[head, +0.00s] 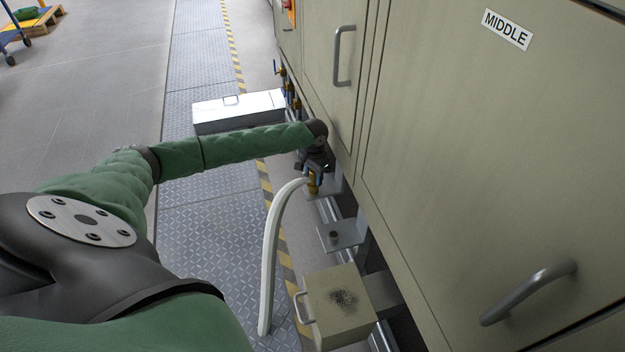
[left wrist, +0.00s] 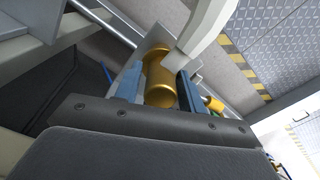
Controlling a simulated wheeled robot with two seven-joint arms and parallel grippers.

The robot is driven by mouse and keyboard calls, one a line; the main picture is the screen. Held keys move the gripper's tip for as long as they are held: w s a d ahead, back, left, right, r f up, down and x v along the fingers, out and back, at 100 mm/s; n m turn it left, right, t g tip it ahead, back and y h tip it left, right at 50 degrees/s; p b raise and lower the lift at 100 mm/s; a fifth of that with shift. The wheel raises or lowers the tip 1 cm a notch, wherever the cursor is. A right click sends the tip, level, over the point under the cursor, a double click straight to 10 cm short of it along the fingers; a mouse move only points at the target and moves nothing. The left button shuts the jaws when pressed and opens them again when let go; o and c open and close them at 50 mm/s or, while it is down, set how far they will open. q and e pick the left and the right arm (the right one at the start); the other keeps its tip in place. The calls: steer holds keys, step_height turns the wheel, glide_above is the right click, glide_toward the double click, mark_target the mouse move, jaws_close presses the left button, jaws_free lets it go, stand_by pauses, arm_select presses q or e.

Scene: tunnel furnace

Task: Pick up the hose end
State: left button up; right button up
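The hose end is a brass fitting (head: 313,184) on a thick white hose (head: 270,240). It stands at a metal bracket (head: 329,190) low beside the furnace, and the hose arcs from it down to the floor plates. My left gripper (head: 315,172) is at the fitting. The white hose (left wrist: 205,30) bends away beyond the fitting. Whether the fitting is clear of the bracket cannot be told. My right gripper is not in view.
The beige furnace wall (head: 450,180) with handles rises close at the right. A second bracket (head: 343,235) and a beige box with a dark stain (head: 340,312) stand nearer. A white box (head: 238,108) lies beyond my left arm. Several valves sit farther along the wall.

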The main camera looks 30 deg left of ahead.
arm_select(q)
jaws_close()
steer(key=shift+r, duration=0.25)
step_height(320, 180, up, 4)
steer(key=shift+d, duration=0.1)
steer(key=s+d+r, duration=0.6)
steer(key=s+d, duration=0.1)
steer(key=d, duration=0.1)
steer(key=shift+s+d+r, duration=0.2)
steer(key=shift+d+r, duration=0.05)
steer(key=shift+d, duration=0.1)
steer(key=shift+r, duration=0.1)
